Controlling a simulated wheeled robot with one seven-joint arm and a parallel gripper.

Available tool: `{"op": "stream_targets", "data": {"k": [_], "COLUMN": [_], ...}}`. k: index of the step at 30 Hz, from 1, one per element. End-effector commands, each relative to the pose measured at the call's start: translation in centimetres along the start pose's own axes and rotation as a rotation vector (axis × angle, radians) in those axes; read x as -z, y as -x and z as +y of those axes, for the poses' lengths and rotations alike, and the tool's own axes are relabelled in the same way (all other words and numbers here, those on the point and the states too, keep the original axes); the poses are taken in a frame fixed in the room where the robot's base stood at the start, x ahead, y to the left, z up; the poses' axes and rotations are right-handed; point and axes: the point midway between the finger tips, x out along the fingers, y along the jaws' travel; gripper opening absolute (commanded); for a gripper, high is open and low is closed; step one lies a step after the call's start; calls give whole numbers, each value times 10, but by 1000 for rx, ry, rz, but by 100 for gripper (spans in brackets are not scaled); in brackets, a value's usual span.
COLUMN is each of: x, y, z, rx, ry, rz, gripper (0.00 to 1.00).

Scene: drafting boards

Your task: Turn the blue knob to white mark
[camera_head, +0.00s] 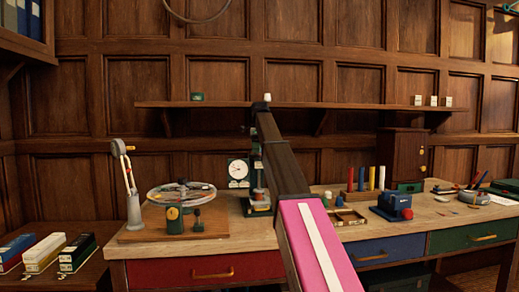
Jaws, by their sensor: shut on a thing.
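My arm reaches from the bottom middle up toward the shelf and covers the middle of the bench. My gripper (258,182) seems to hang down beyond the arm, small and partly hidden, at a dark instrument (258,207) beside a white round dial (238,170). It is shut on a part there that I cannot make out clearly. I cannot pick out the blue knob or a white mark for certain. A small blue piece (327,194) shows just right of my arm, apart from the gripper.
A blue block with a red knob (391,204), coloured cylinders (372,179) and a dark cabinet (402,155) stand right. A shelf (200,104) runs above.

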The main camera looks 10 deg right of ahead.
Motion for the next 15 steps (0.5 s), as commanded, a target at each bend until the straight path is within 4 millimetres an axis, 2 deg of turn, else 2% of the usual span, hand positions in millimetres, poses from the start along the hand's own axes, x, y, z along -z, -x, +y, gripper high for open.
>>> {"op": "stream_targets", "data": {"k": [15], "x": [0], "y": [0], "z": [-3], "rx": [3], "ry": [437], "rz": [2], "gripper": [42]}}
